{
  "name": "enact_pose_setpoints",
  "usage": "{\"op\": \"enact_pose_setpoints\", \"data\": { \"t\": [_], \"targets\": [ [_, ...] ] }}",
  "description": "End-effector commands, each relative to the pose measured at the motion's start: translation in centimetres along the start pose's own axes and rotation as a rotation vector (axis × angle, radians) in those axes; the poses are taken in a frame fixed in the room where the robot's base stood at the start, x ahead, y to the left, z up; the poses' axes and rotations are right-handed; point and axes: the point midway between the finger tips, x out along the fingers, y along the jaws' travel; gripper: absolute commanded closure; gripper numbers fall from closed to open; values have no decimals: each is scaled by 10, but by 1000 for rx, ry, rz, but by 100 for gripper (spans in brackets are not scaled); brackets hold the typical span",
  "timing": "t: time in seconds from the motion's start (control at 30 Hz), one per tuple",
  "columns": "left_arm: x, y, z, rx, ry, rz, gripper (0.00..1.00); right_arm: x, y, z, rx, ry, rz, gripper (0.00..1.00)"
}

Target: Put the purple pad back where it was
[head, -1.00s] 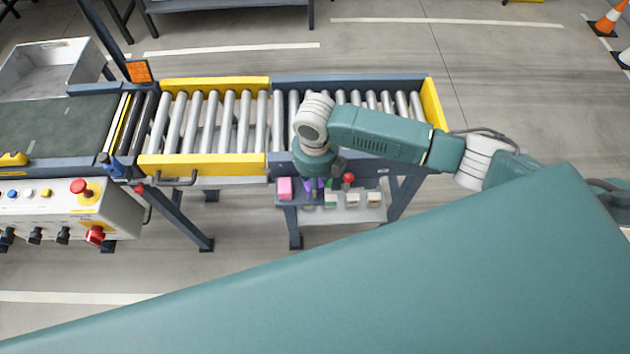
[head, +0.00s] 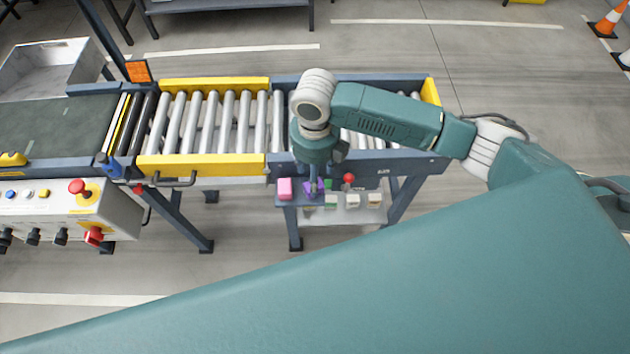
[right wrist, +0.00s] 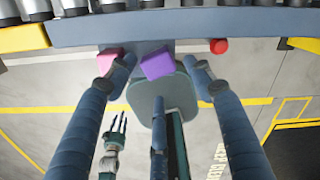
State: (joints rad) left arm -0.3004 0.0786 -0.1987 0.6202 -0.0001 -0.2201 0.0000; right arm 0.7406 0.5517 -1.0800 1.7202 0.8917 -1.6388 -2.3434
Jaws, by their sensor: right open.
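The purple pad (head: 308,189) is at the small shelf (head: 283,201) on the near side of the roller conveyor, partly hidden by my right fingers in the head view. In the right wrist view the purple pad (right wrist: 157,64) shows between the fingertips of my right gripper (right wrist: 158,66). The right gripper (head: 314,184) is open, with its fingers pointing down around the pad; I cannot tell whether they touch it. My left gripper (right wrist: 115,128) shows small in the right wrist view, its fingers spread and empty, away from the pad.
A pink block (head: 285,188) sits left of the purple pad. A red knob (head: 349,178) and pale blocks (head: 352,200) are to its right. The conveyor rollers (head: 207,118) lie behind. A control box (head: 70,215) stands at the left.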

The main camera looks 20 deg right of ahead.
Motion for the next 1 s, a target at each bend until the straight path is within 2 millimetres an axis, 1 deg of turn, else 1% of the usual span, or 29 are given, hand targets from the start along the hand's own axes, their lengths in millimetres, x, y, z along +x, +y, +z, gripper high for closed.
{"op": "enact_pose_setpoints", "data": {
  "t": [0.03,0.1,0.2,0.3,0.4,0.53,1.0],
  "targets": [
    [3,0,0,0,0,0,60,-11,0,2,-1,-6,0,48],
    [5,0,1,0,0,0,60,-25,0,2,0,-4,0,48],
    [7,-1,1,1,0,-1,60,-42,-1,1,-1,-2,-1,48],
    [8,-1,1,1,0,-1,60,-55,0,1,1,-1,1,48],
    [9,-1,1,1,0,-1,60,-62,0,1,1,-1,0,48],
    [9,-1,1,1,0,-1,60,-65,0,0,0,1,0,48],
    [9,-1,1,2,0,-1,60,-64,1,0,4,1,2,48]
  ]
}}
